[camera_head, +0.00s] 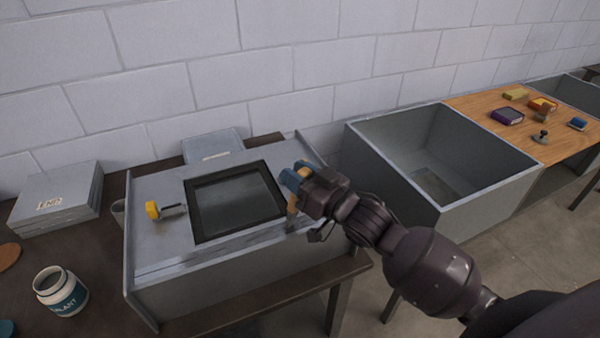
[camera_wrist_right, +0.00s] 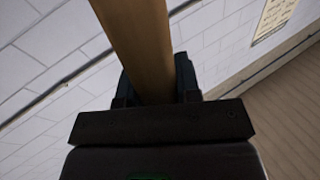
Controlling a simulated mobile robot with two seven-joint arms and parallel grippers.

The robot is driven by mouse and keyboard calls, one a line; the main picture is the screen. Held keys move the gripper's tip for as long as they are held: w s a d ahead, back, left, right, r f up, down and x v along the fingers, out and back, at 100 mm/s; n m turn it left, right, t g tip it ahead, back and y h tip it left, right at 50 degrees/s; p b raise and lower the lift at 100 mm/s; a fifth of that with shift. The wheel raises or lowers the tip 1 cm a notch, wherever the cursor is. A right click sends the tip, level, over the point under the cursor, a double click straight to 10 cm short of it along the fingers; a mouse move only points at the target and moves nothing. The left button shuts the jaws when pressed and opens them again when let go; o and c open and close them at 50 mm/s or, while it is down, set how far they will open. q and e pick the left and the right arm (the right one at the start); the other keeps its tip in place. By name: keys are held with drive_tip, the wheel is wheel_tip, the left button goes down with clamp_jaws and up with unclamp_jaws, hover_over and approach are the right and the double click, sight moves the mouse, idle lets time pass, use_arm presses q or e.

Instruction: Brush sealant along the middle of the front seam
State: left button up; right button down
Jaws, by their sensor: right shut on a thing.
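My right gripper (camera_head: 297,180) is shut on a brush with a wooden handle (camera_wrist_right: 138,45). The brush (camera_head: 292,207) hangs down at the right end of the grey sheet-metal duct piece (camera_head: 230,281), close to its front top edge. I cannot tell whether its bristles touch the metal. The front seam (camera_head: 215,252) runs along that edge, with uneven light and dark marks on it. An open white sealant jar (camera_head: 60,291) with a teal label stands on the dark table left of the duct. My left gripper is not in view.
A yellow-ended tool (camera_head: 153,210) lies on the duct top beside a dark-framed square opening (camera_head: 235,201). Stacked grey panels marked END (camera_head: 58,200) lie at the left. A large open metal box (camera_head: 440,160) stands right, before a wooden table (camera_head: 560,130) with small items.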

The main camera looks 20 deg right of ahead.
drive_tip(key=shift+a+f, duration=0.1)
drive_tip(key=shift+f, duration=0.1)
drive_tip(key=a, duration=0.3)
drive_tip(key=shift+r, duration=0.1)
idle(0.3)
drive_tip(key=shift+a, duration=0.1)
drive_tip(key=shift+a+r, duration=0.15)
drive_tip(key=shift+a, duration=0.55)
drive_tip(key=shift+a+r, duration=0.1)
drive_tip(key=shift+a, duration=0.6)
drive_tip(key=shift+a+f, duration=0.15)
drive_tip(key=shift+a, duration=1.4)
